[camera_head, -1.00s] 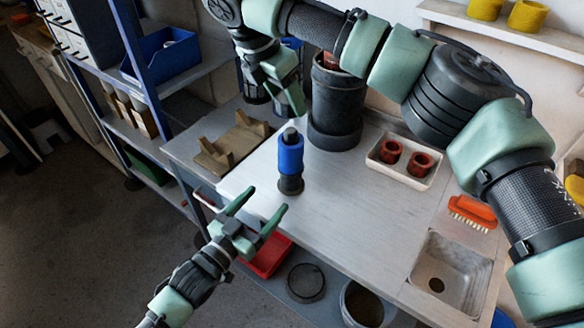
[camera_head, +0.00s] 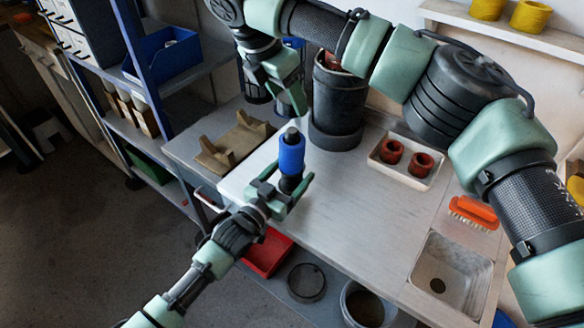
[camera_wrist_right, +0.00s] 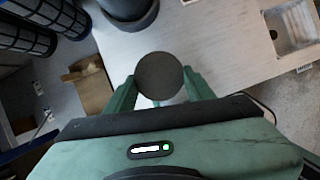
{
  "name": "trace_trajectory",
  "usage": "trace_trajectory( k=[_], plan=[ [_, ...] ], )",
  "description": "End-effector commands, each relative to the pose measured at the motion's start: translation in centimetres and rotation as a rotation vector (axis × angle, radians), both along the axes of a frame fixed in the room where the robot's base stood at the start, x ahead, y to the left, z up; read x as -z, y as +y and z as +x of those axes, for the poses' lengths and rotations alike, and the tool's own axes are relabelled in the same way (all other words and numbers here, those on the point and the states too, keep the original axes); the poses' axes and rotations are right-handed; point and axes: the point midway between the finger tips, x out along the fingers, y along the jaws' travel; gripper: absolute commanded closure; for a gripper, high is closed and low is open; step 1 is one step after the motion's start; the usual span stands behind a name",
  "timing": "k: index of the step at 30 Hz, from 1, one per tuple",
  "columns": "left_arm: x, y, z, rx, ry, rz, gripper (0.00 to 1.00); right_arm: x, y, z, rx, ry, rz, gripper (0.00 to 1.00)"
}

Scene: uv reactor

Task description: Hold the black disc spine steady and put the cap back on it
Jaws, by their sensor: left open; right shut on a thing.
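The black disc spine (camera_head: 290,184) stands upright on the bench, with a blue sleeve (camera_head: 291,156) around its middle and a dark top. My left gripper (camera_head: 288,178) is open low at the spine, one finger to each side; contact is unclear. My right gripper (camera_head: 288,100) is above and behind the spine in the head view, apart from it. In the right wrist view, a dark round cap (camera_wrist_right: 160,75) sits between its fingers (camera_wrist_right: 160,90), and they are shut on it. The head view mostly hides the cap.
A big black cylinder (camera_head: 335,105) stands behind the spine. A tan cradle (camera_head: 232,142) lies left. A white tray (camera_head: 410,178) with red rings, an orange brush (camera_head: 473,212) and a sink (camera_head: 448,272) are right. The bench front right of the spine is clear.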

Motion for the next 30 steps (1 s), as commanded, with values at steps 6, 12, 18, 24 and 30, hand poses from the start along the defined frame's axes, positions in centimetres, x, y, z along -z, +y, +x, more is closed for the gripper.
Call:
trace_trajectory(
  k=[6,12,18,24,30],
  plan=[
    [0.0,0.0,0.0,0.000,0.000,0.000,0.51,0.0,0.0,0.0,0.000,0.000,0.000,0.85],
    [0.0,0.0,0.0,0.000,0.000,0.000,1.00,0.0,0.0,0.0,0.000,0.000,0.000,0.85],
    [0.0,0.0,0.0,0.000,0.000,0.000,1.00,0.9,0.0,0.0,0.000,0.004,-0.001,0.85],
    [0.0,0.0,0.0,0.000,0.000,0.000,1.00,3.9,0.0,-0.1,-0.002,0.004,-0.002,0.85],
    [0.0,0.0,0.0,0.000,0.000,0.000,1.00,5.0,0.0,0.0,0.000,-0.001,-0.002,0.85]
  ],
)
